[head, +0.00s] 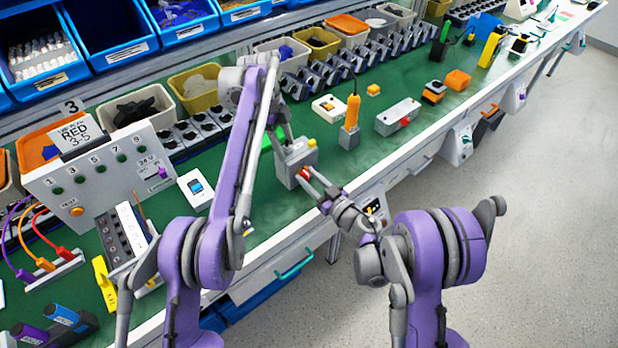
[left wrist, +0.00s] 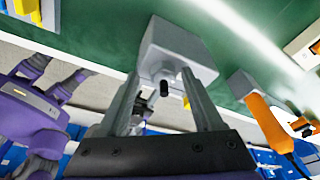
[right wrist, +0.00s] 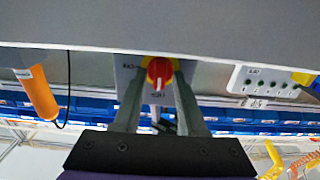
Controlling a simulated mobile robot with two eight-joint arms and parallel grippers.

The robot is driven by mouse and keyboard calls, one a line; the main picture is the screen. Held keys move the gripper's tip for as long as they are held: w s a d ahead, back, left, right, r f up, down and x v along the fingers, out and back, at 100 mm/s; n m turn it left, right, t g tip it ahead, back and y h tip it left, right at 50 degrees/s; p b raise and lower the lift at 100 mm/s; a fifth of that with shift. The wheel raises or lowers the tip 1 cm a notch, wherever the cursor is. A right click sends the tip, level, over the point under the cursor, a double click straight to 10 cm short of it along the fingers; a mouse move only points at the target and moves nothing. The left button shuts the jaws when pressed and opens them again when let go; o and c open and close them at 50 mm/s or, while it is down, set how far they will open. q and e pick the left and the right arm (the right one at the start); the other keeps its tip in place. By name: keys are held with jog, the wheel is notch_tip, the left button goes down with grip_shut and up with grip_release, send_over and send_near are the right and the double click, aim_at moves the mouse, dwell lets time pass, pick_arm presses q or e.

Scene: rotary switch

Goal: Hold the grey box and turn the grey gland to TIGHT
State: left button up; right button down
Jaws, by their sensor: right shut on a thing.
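The grey box (head: 293,155) stands at the front of the green bench. A grey gland (left wrist: 163,70) with a dark stub sits on its side in the left wrist view. A red knob (right wrist: 160,73) on a yellow ring is on its face in the right wrist view. My left gripper (left wrist: 161,78) reaches the box from above, with its fingers spread apart at the box. Contact there is hard to tell. My right gripper (right wrist: 158,78) has its fingers on either side of the red knob, shut on it. It shows in front of the box in the head view (head: 306,176).
An orange-handled tool (head: 352,118) stands right of the box. A grey unit with a red button (head: 398,117) lies further right. A white device (head: 196,188) lies left. A large switch panel (head: 100,185) stands at far left.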

jog(key=shift+c, duration=1.9)
grip_release()
jog(key=v, duration=1.2)
